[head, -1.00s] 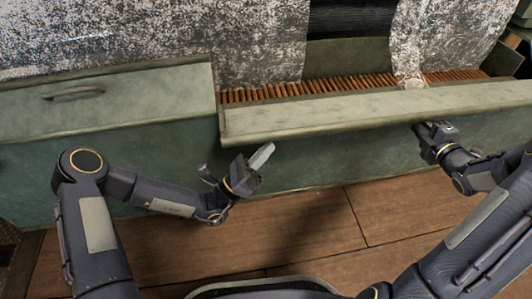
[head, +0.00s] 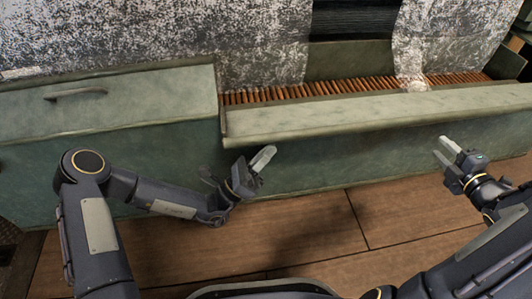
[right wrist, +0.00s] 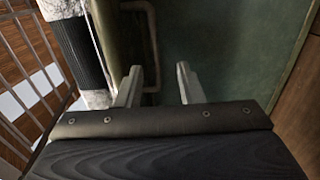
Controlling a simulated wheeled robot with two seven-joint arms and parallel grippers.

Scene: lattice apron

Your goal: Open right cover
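The green bench has a left cover (head: 150,97) lying shut, with a bar handle (head: 75,94) on top. On the right side, the compartment stands uncovered and a row of brown slats (head: 300,92) shows inside. A long pale green panel (head: 370,112), seemingly the right cover, lies along the front of this opening; no handle shows on it in the head view. My right gripper (head: 446,163) is open and empty, below and in front of this panel. The right wrist view shows a bar handle (right wrist: 152,45) beyond its fingers, apart from them. My left gripper (head: 236,168) looks open and empty before the bench front.
Speckled grey-white sheets (head: 150,35) hang behind the bench, and a narrow strip (head: 411,45) drops into the right compartment. A dark ribbed panel (head: 352,20) is behind. The wooden floor (head: 300,235) in front is clear.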

